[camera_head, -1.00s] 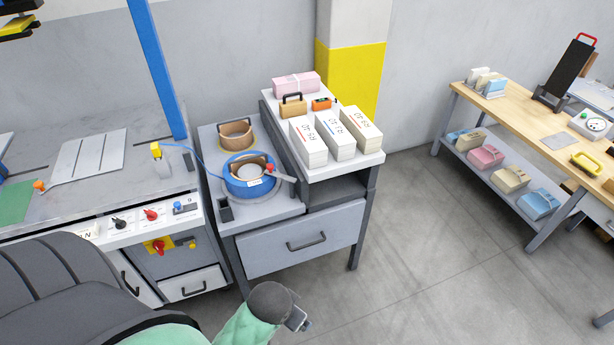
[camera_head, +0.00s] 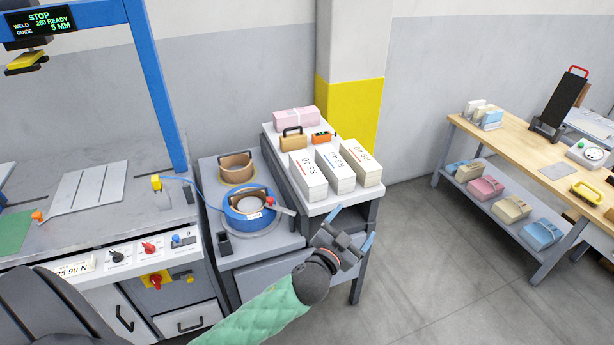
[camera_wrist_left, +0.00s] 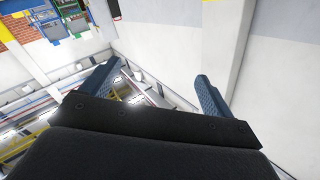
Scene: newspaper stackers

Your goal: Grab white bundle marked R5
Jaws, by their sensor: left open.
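Three white bundles stand side by side at the front of the white-topped stand (camera_head: 322,207): a left one (camera_head: 308,177) with a red mark, a middle one (camera_head: 336,173) with a blue mark, and a right one (camera_head: 362,164). Their labels are small and upside down; the left one seems to read R5, but I cannot be sure. My left gripper (camera_head: 351,226) is open and empty, in front of and below the bundles, apart from them. The left wrist view shows its two spread fingers (camera_wrist_left: 158,72) with no bundle between them. My right gripper is not in view.
Behind the bundles are a pink bundle (camera_head: 296,119), a tan block with a handle (camera_head: 293,139) and an orange device (camera_head: 321,137). A blue strap reel (camera_head: 236,204) stands to the left. A yellow-grey pillar (camera_head: 349,108) rises behind.

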